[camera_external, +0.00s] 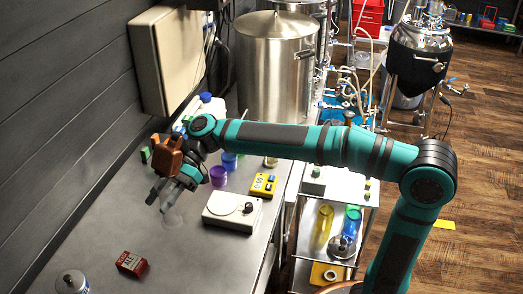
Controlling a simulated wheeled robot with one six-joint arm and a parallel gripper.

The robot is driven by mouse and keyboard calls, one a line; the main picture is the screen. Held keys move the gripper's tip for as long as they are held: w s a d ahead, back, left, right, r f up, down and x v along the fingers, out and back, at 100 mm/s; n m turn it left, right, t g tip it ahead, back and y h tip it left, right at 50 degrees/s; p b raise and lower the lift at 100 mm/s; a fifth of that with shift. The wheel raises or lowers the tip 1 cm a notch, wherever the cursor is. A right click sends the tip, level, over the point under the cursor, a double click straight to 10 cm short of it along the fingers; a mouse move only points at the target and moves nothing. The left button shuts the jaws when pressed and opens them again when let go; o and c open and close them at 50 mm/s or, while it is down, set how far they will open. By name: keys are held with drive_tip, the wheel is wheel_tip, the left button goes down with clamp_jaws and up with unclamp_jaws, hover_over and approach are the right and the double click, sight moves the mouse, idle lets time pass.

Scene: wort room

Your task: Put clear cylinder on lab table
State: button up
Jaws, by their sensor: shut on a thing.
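My gripper (163,193) is low over the grey metal lab table (115,215), toward its left-middle part. It is shut on a faint, see-through piece, which looks like the clear cylinder (172,217), just below the fingertips. The cylinder is hard to make out against the grey top. I cannot tell whether its lower end touches the table.
A white device with a dial (232,211) and a yellow box (263,185) stand right of the gripper. A purple cup (218,176) is behind. A red box (131,263) and a metal canister (72,283) are in front. The table's left-middle area is clear.

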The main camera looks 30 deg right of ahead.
sight(169, 226)
wheel_tip(169, 226, down, 11)
drive_tip(key=shift+f, duration=0.15)
idle(0.5)
drive_tip(key=shift+f, duration=0.15)
drive_tip(key=o, duration=1)
drive_tip(key=shift+d+r, duration=0.1)
drive_tip(key=shift+r, duration=0.1)
drive_tip(key=v, duration=1.1)
drive_tip(key=shift+w+d, duration=0.3)
drive_tip(key=shift+r, duration=0.1)
